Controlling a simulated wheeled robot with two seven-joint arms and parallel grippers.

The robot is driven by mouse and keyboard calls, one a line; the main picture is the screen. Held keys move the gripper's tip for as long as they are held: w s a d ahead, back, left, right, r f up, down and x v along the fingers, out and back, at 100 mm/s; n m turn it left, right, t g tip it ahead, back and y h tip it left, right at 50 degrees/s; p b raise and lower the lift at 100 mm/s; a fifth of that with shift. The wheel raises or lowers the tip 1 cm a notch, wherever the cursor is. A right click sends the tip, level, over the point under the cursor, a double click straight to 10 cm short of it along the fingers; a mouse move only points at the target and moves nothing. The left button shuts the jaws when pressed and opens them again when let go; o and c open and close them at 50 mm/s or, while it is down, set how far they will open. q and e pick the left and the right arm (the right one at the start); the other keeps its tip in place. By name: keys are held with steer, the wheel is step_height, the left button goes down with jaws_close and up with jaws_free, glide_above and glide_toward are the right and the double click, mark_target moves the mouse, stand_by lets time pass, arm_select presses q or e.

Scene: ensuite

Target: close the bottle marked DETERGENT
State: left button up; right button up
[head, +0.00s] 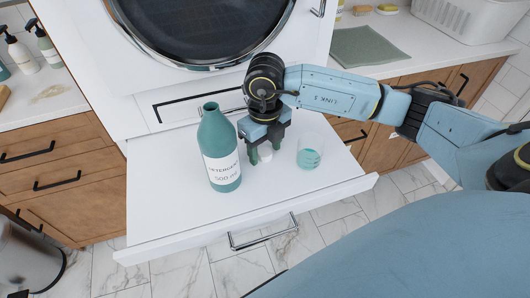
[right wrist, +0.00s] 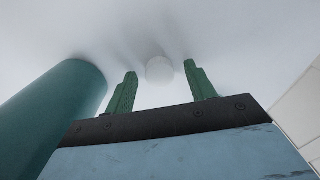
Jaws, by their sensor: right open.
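The teal bottle marked DETERGENT (head: 219,150) stands upright on the white pull-out shelf (head: 160,205), its mouth open with no cap on it. It also shows at the left of the right wrist view (right wrist: 58,112). A small white cap (head: 265,155) lies on the shelf right of the bottle; in the right wrist view the cap (right wrist: 159,69) appears between and beyond the fingertips. My right gripper (head: 265,150) is open, pointing down over the cap, its green fingers on either side. It is apart from the bottle. My left gripper is not in view.
A clear cup with teal liquid (head: 310,152) stands on the shelf just right of my right gripper. The washer front (head: 230,82) rises behind the shelf. The shelf's left and front parts are clear. Pump bottles (head: 20,52) stand on the left counter.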

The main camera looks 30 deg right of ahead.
mark_target(265, 152)
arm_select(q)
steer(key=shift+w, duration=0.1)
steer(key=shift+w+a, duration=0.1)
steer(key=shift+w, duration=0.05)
arm_select(e)
steer(key=c, duration=1)
steer(key=shift+r, duration=0.1)
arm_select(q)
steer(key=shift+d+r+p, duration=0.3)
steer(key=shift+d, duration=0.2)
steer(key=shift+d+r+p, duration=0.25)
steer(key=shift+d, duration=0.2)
arm_select(e)
step_height(265, 152, up, 10)
steer(key=shift+f, duration=0.1)
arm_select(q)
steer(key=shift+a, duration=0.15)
